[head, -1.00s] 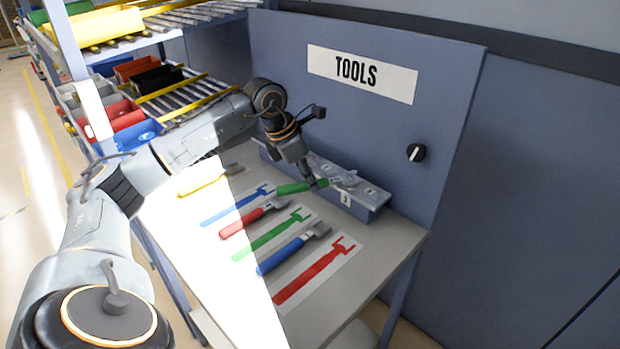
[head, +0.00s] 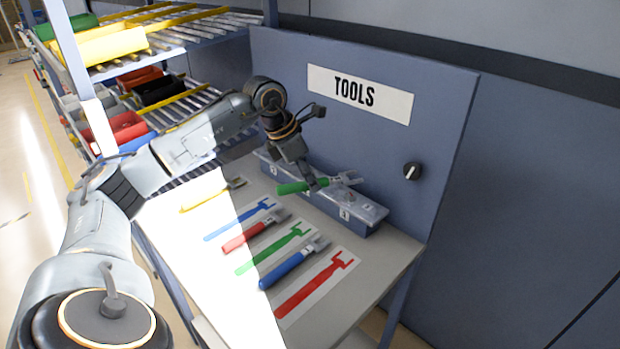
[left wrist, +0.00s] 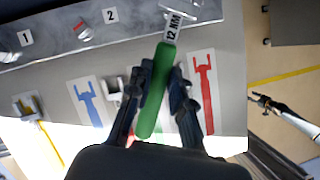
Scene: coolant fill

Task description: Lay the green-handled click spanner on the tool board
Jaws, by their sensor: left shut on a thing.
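My left gripper (head: 312,184) is shut on the green-handled click spanner (head: 293,188) and holds it above the worktop, in front of the numbered block. In the left wrist view the green handle (left wrist: 155,95) lies between the two fingers (left wrist: 163,80), with a "12 MM" label near its head. The tool board on the worktop has printed tool outlines: blue (head: 238,222), green (head: 268,251) and red (head: 312,288). The green outline is bare in the head view and mostly hidden behind my gripper in the left wrist view.
A red-handled spanner (head: 243,241) and a blue-handled spanner (head: 288,268) lie either side of the green outline. A yellow-handled spanner (head: 203,200) lies at the far left. The grey numbered block (head: 362,213) and the upright TOOLS panel (head: 300,105) stand behind.

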